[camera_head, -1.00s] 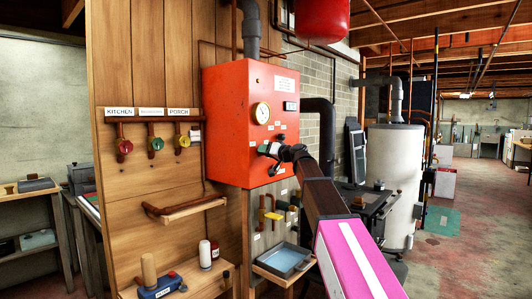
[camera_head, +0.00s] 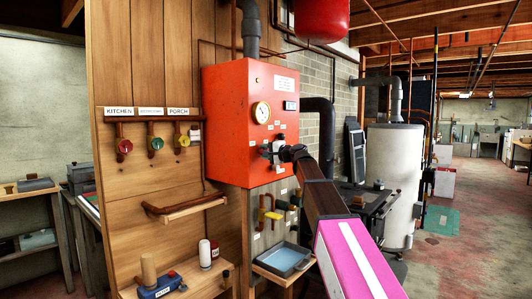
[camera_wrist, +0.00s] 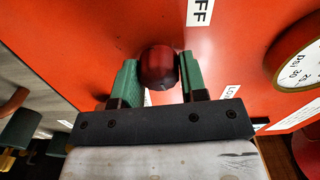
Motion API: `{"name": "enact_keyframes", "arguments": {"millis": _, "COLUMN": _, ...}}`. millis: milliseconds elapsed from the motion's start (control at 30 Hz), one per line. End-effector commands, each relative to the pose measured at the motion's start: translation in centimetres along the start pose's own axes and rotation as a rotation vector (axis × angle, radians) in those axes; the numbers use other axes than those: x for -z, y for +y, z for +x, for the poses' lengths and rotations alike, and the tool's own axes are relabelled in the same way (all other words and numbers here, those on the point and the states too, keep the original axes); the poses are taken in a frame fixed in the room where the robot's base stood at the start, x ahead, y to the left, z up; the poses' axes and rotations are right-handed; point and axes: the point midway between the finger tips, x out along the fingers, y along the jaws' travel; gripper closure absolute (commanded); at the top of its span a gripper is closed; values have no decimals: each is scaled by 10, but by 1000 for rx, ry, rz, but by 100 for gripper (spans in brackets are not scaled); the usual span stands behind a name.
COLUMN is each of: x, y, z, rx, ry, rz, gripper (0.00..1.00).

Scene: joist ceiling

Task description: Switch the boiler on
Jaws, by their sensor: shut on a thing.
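The boiler (camera_head: 226,115) is an orange-red box on the wooden wall, with a round gauge (camera_head: 261,112) and a small dark display (camera_head: 290,105) on its front. My gripper (camera_head: 268,152) is at the lower part of that front. In the wrist view its two green fingers (camera_wrist: 160,72) are shut on a dark red knob (camera_wrist: 158,66), one on each side. A white label ending in "FF" (camera_wrist: 200,12) is above the knob in that view, its first part cut off. The head view hides the knob behind my gripper.
Red, green and yellow valves (camera_head: 156,144) hang on copper pipes at left. A grey-blue tray (camera_head: 285,260) stands below the boiler. A shelf (camera_head: 215,280) holds a blue tool and small containers. A white tank (camera_head: 393,165) stands at right.

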Motion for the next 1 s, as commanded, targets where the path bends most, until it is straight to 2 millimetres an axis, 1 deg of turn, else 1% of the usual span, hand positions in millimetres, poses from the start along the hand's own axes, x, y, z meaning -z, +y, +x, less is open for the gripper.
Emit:
{"name": "enact_keyframes", "arguments": {"millis": 200, "x": 1, "y": 1, "z": 0, "rx": 0, "ry": 2, "rz": 168, "gripper": 84}}
{"name": "enact_keyframes", "arguments": {"millis": 500, "x": 0, "y": 2, "z": 0, "rx": 0, "ry": 2, "rz": 314, "gripper": 84}}
{"name": "enact_keyframes", "arguments": {"millis": 700, "x": 0, "y": 2, "z": 0, "rx": 0, "ry": 2, "rz": 352, "gripper": 84}}
{"name": "enact_keyframes", "arguments": {"millis": 1000, "x": 0, "y": 2, "z": 0, "rx": 0, "ry": 1, "rz": 363, "gripper": 84}}
